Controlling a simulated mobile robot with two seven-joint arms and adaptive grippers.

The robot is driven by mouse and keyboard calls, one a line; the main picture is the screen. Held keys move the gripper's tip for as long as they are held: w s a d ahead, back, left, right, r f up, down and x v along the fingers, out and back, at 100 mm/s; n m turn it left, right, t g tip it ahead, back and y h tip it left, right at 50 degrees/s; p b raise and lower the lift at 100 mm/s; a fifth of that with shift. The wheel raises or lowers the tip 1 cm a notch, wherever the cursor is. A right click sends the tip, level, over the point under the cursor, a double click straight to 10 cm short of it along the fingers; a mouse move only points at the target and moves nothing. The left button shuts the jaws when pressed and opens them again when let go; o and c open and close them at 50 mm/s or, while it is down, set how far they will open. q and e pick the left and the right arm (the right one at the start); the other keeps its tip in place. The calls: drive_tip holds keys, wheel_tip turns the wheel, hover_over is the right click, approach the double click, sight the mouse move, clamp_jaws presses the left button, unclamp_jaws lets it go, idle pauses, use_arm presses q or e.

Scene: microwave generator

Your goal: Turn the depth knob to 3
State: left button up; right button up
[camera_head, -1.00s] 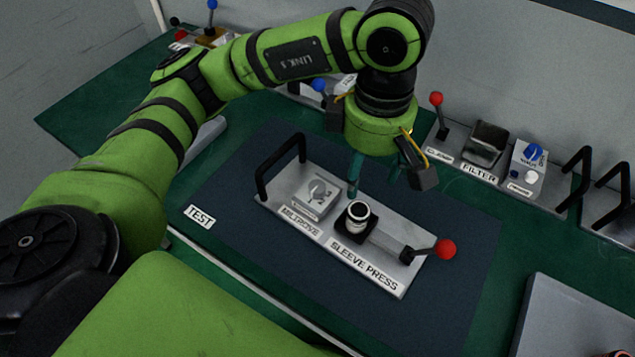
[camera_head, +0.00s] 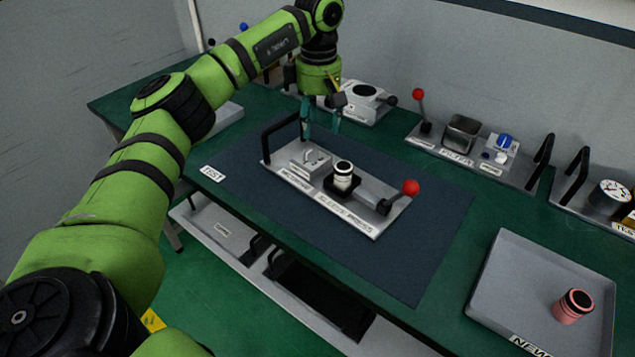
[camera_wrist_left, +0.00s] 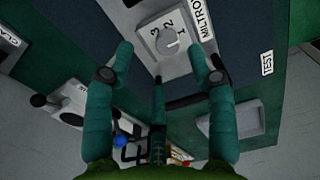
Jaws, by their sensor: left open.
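The depth knob (camera_head: 313,157) is a small light-grey knob on a grey block at the left end of the sleeve press fixture (camera_head: 372,216). In the left wrist view the knob (camera_wrist_left: 168,42) sits beside the numbers 1, 2 and 3. Which number it points to is hard to tell. My left gripper (camera_head: 321,127) is open and empty, its teal fingers pointing down above and behind the knob block. In the wrist view its fingertips stand on either side of the knob, apart from it. My right gripper is out of view.
A black handle (camera_head: 279,133) rises at the fixture's left end. A black-and-white sleeve (camera_head: 343,178) and a red-ball lever (camera_head: 411,187) stand to the knob's right. The filter station (camera_head: 462,135) is behind. A grey tray (camera_head: 545,275) holds a pink cylinder (camera_head: 573,306).

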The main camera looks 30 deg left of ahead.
sight(311, 150)
use_arm(q)
drive_tip(key=shift+s+a+f, duration=0.1)
drive_tip(key=shift+a+f, duration=0.15)
drive_tip(key=shift+a, duration=0.2)
drive_tip(key=shift+s+a+f, duration=0.1)
drive_tip(key=shift+a+f, duration=0.15)
drive_tip(key=shift+a, duration=0.2)
drive_tip(key=shift+w+a+f+p, duration=0.1)
drive_tip(key=shift+f+p, duration=0.1)
drive_tip(key=shift+f, duration=0.4)
drive_tip(key=shift+w+a+f+p, duration=0.1)
drive_tip(key=shift+f+p, duration=0.05)
drive_tip(key=shift+f, duration=0.45)
wheel_tip(311, 150, down, 4)
drive_tip(key=shift+w+r+p, duration=0.1)
drive_tip(key=shift+r+p, duration=0.15)
drive_tip(key=shift+p, duration=0.2)
drive_tip(key=shift+f, duration=0.25)
drive_tip(key=shift+d+f, duration=0.1)
drive_tip(key=shift+f, duration=0.1)
clamp_jaws()
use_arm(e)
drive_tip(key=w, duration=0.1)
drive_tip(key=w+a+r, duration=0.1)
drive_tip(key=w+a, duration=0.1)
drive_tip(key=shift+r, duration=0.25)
